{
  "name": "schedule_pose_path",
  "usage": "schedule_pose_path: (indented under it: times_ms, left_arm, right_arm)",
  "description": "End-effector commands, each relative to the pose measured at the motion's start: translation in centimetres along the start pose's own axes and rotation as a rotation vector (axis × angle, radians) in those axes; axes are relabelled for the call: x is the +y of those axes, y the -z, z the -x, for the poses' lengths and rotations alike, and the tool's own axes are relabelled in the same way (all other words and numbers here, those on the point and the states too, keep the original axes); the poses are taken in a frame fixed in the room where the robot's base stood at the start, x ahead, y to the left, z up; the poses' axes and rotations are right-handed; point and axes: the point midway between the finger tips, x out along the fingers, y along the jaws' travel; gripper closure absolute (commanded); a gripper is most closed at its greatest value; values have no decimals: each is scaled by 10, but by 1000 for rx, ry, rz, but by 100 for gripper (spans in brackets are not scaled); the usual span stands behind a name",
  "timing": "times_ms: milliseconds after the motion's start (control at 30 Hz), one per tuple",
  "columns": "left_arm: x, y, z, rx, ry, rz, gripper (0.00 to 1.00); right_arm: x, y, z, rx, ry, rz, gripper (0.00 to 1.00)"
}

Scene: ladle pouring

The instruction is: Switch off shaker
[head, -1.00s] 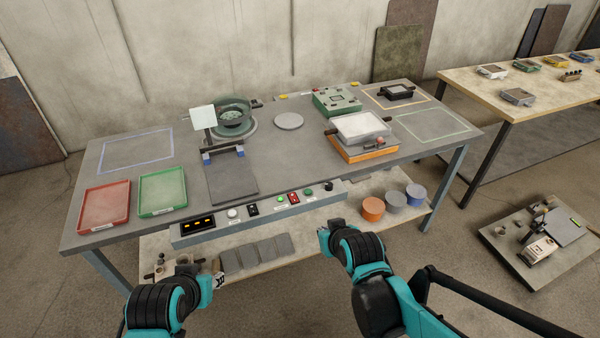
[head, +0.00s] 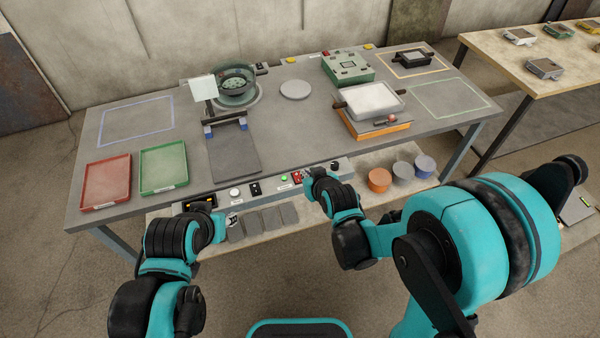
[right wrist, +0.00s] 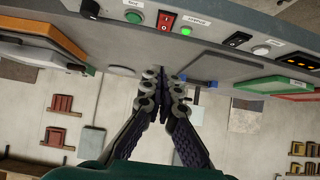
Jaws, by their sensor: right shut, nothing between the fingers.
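The control panel (head: 270,188) runs along the table's front edge. Its red rocker switch (head: 297,177) has a green button (head: 284,178) to its left in the head view. My right gripper (right wrist: 163,75) is shut and empty, in front of the panel and apart from the switch. It partly hides the panel's right part in the head view. My left gripper (head: 233,220) is low by the shelf, its fingers too small to judge.
An orange-based device with a pale tray (head: 373,100) and a green box (head: 347,67) stand at the right. A bowl device (head: 235,88) stands at the back. Red (head: 106,181) and green (head: 164,167) trays lie left. Tins (head: 379,180) stand on the lower shelf.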

Motion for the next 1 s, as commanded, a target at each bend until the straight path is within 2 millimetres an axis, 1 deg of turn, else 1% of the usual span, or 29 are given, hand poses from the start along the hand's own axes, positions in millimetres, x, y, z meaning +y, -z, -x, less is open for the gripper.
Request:
schedule_pose_path:
  times_ms: [167, 500, 567, 600, 700, 800, 1000]
  left_arm:
    - [0, -4, -6, 0, 0, 0, 65]
    - [0, -18, -26, 0, 0, 0, 65]
    - [0, -20, -28, 0, 0, 0, 65]
    - [0, -22, -31, 0, 0, 0, 65]
    - [0, -26, -37, 0, 0, 0, 65]
    - [0, -28, -40, 0, 0, 0, 65]
    - [0, -29, -41, 0, 0, 0, 65]
  right_arm:
    - [0, -1, -19, 0, 0, 0, 100]
    - [0, -2, -92, 0, 0, 0, 100]
    - [0, -2, -103, 0, 0, 0, 100]
    - [0, -8, -108, 0, 0, 0, 100]
    - [0, -18, -117, 0, 0, 0, 100]
    - [0, -25, -124, 0, 0, 0, 100]
    - [0, -28, -127, 0, 0, 0, 100]
